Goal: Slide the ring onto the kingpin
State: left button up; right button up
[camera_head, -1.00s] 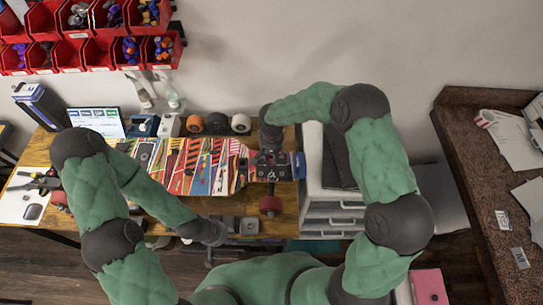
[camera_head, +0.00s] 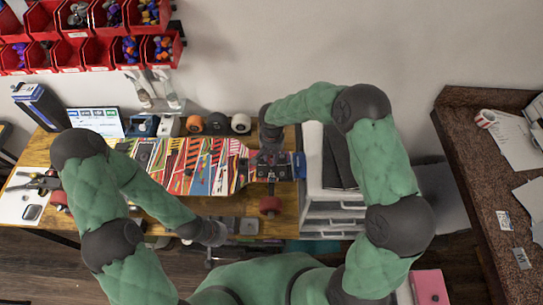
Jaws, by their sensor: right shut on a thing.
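A skateboard deck with colourful striped graphics (camera_head: 190,166) lies upside down on the wooden workbench. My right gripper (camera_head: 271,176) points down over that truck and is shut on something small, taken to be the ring. The ring and the kingpin are too small and too covered by the gripper to make out, so I cannot tell whether they touch. My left gripper (camera_head: 216,236) is low by the bench's front edge, away from the truck; its fingers are not clear.
Several loose wheels (camera_head: 217,123) stand behind the deck. A white drawer unit (camera_head: 333,208) is close to the right of the truck. Red parts bins (camera_head: 95,52) hang on the wall at the upper left. A brown counter (camera_head: 463,135) is at the far right.

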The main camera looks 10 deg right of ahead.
jog(key=shift+f, duration=0.1)
dwell(0.5)
jog(key=shift+f+b, duration=0.95)
jog(key=shift+b, duration=0.15)
jog(key=shift+b, duration=0.35)
dwell(0.6)
jog(key=shift+f+b, duration=0.5)
jog(key=shift+b, duration=0.05)
jog(key=shift+s, duration=0.1)
jog(key=shift+b, duration=0.4)
dwell(0.9)
jog(key=shift+f, duration=0.25)
dwell(0.3)
